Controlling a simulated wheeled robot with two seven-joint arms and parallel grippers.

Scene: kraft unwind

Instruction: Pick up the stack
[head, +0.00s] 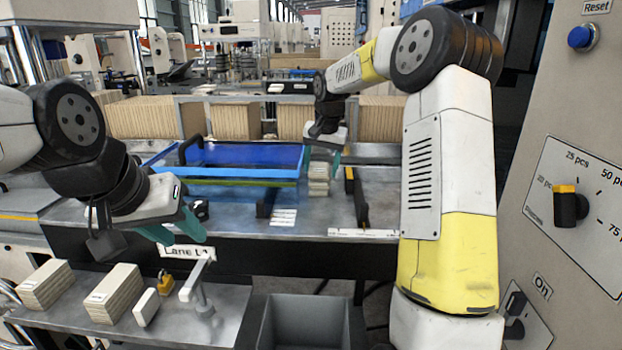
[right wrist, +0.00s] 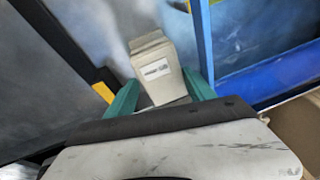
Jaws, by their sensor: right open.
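A small stack (head: 319,178) of pale kraft pieces stands on the metal table beside the right end of the blue guard. My right gripper (head: 322,160) is over it, pointing down, with its teal fingers apart. In the right wrist view the stack (right wrist: 152,66), with a white label on top, shows between the two open fingers (right wrist: 160,95); I cannot tell whether they touch it. My left gripper (head: 175,232) hangs empty above the lower front shelf at the left, its teal fingers apart.
The blue transparent guard (head: 235,158) stands left of the stack, and a black rail with a yellow end (head: 355,195) lies right. Two more stacks (head: 45,284) (head: 113,292) sit on the front shelf. A grey bin (head: 304,322) is below. A control panel (head: 570,190) stands right.

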